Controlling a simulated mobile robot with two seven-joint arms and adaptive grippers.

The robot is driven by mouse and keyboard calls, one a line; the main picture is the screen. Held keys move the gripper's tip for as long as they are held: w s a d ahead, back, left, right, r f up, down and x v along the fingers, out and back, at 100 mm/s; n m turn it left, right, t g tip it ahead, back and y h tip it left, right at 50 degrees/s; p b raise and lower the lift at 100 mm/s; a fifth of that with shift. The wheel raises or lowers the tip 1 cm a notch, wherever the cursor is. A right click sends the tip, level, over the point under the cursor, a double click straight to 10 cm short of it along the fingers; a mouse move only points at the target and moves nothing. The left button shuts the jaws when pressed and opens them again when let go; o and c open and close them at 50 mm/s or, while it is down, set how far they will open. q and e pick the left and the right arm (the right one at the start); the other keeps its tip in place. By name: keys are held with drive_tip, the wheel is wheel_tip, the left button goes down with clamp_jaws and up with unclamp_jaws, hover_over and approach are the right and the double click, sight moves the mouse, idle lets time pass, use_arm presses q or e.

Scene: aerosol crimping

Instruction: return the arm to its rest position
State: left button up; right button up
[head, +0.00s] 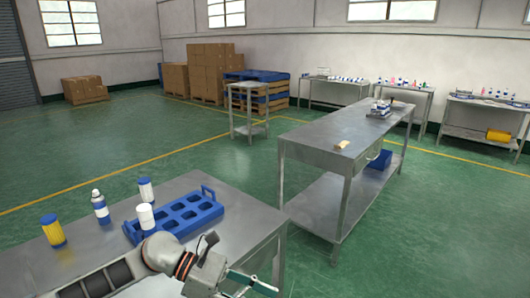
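My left arm comes in along the bottom left over the near metal table (225,185). Its gripper (248,281) is at the bottom edge, past the table's front right side. Greenish bars show at its end; whether they are fingers spread apart or something held is unclear. My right gripper is not in view.
A white can (146,216) stands at the tray's left side. A yellow can (53,231), a blue spray can (101,208) and a white-and-blue can (146,190) stand nearby. A second metal table (325,133) is at right, with open green floor between.

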use_arm(q)
drive_tip(key=d+r+n+t+h, duration=0.4)
drive_tip(key=n+t+h, duration=0.25)
drive_tip(key=n, duration=0.65)
drive_tip(key=w+a+f+n+t+y, duration=0.2)
drive_tip(key=a+f+n+t+y, duration=0.3)
drive_tip(key=n, duration=0.5)
drive_tip(key=w+a+f+n+t+y, duration=0.2)
drive_tip(key=a+f+n+t, duration=0.15)
drive_tip(key=n+t, duration=0.4)
drive_tip(key=s+a+f+n+g+y, duration=0.2)
drive_tip(key=s+a+f+n+y, duration=0.3)
drive_tip(key=a+f+n+y, duration=0.55)
drive_tip(key=s+a+f+n+g, duration=0.2)
drive_tip(key=s+a+f+n, duration=0.1)
drive_tip(key=s+f, duration=0.3)
drive_tip(key=s+a+f+n+g, duration=0.1)
drive_tip(key=s+a+f+n, duration=0.2)
drive_tip(key=s+f+n, duration=0.3)
drive_tip(key=shift+f+g, duration=0.4)
drive_tip(key=shift+f, duration=0.25)
drive_tip(key=shift+a, duration=0.1)
